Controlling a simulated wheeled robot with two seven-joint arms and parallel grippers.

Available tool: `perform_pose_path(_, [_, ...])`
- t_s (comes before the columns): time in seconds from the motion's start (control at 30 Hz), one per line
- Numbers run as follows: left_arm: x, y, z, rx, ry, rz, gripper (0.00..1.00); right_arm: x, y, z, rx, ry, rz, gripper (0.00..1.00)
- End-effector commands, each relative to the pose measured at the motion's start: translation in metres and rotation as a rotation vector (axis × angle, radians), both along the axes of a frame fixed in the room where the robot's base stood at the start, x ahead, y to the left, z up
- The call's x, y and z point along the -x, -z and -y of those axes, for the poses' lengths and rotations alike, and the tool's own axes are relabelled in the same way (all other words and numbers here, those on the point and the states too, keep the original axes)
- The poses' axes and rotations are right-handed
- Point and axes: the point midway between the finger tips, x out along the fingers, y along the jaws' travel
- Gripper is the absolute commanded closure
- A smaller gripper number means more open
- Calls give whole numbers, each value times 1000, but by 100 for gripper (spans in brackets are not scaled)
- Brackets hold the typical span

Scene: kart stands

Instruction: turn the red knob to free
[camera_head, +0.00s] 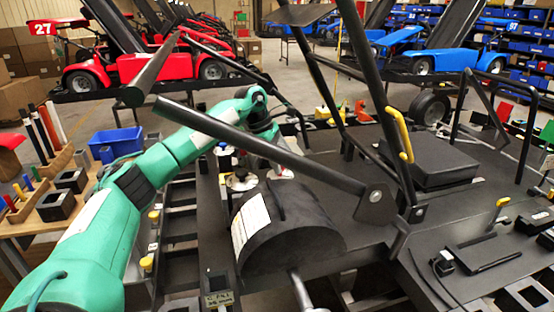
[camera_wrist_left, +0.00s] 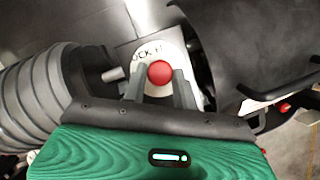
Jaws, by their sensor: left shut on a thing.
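The red knob (camera_wrist_left: 162,73) is a round ball on a white plate (camera_wrist_left: 164,49) with partly hidden black lettering, of which "CK" can be read, in the left wrist view. My left gripper (camera_wrist_left: 160,82) has its two grey fingers on either side of the knob and is shut on it. In the head view my green left arm reaches over the kart's frame, and its wrist end is partly hidden behind a black bar. The knob itself is hard to make out there. I cannot tell which marking the knob points at. My right gripper is not in view.
A black rounded housing (camera_head: 288,232) stands close to my left gripper, with a long black bar (camera_head: 262,145) crossing above it. In the wrist view a ribbed grey cylinder (camera_wrist_left: 45,98) lies left of the fingers. A parts table with a blue bin (camera_head: 116,142) stands at left.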

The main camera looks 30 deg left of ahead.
Motion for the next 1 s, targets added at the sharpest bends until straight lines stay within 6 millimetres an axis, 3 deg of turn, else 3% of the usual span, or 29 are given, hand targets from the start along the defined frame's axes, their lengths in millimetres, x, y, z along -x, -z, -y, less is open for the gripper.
perform_pose_path(0.4, [-2,-2,-1,-1,100,5,94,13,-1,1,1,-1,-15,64])
perform_pose_path(0.77, [-2,-2,-1,0,102,5,94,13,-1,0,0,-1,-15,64])
perform_pose_path(0.8, [-2,-2,-1,0,102,5,67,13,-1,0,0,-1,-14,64])
perform_pose_path(0.9, [-1,-1,-1,0,102,4,50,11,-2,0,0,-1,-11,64])
perform_pose_path(1.0, [-1,-1,-1,0,103,3,50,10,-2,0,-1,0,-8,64])
